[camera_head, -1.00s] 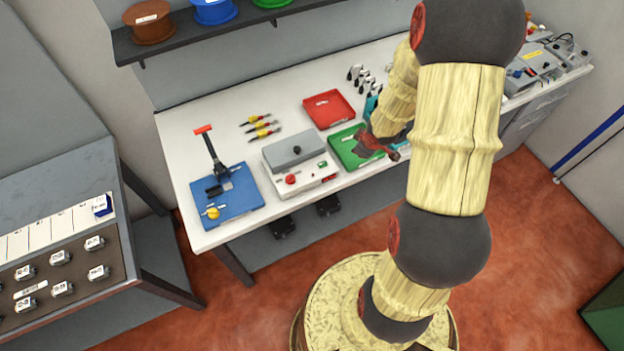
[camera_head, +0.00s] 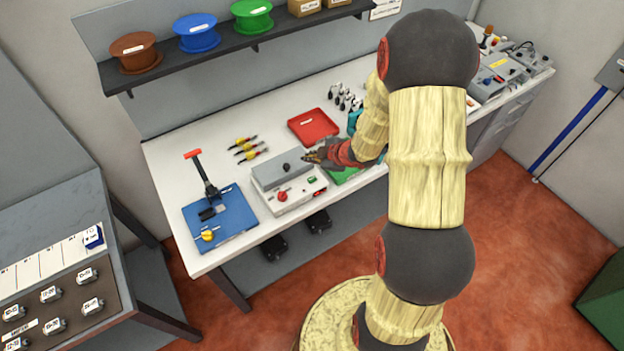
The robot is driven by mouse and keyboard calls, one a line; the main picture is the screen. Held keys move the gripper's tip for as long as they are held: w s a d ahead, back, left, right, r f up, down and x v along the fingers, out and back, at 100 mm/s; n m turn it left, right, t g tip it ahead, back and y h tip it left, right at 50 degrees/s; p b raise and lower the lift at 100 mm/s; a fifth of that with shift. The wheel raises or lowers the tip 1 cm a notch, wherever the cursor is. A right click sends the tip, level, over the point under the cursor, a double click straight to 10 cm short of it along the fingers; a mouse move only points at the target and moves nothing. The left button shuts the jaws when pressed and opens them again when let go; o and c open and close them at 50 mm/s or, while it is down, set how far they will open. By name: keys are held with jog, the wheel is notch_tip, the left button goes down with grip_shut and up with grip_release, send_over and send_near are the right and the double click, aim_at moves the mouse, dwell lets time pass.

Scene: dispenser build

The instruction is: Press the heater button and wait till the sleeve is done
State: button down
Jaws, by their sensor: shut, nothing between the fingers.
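The heater (camera_head: 297,202) is a white box with a grey lid (camera_head: 268,177) on the table. A black knob sits on the lid, a red knob (camera_head: 282,196) on the lower front part, and a small green button (camera_head: 312,180) at the right. My gripper (camera_head: 306,157) is shut and empty. It points left at the heater's right back corner, close to the lid, above the green button in the picture. I cannot tell whether it touches the heater. I cannot make out a sleeve.
A blue board (camera_head: 232,228) with a red-handled lever tool stands left of the heater. Yellow-handled tools (camera_head: 247,150) and a red tray (camera_head: 313,127) lie behind. A green tray (camera_head: 347,176) is partly hidden under my arm. A shelf with spools (camera_head: 196,32) hangs above.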

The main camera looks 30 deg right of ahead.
aim_at(311, 180)
jog(key=shift+f+b, duration=3.85)
jog(key=shift+f, duration=0.5)
jog(key=shift+f, duration=0.4)
jog(key=shift+f+b, duration=0.4)
jog(key=shift+b, duration=0.15)
jog(key=shift+r+p, duration=0.85)
notch_tip(311, 180, up, 5)
jog(key=p, duration=0.5)
jog(key=shift+r, duration=0.1)
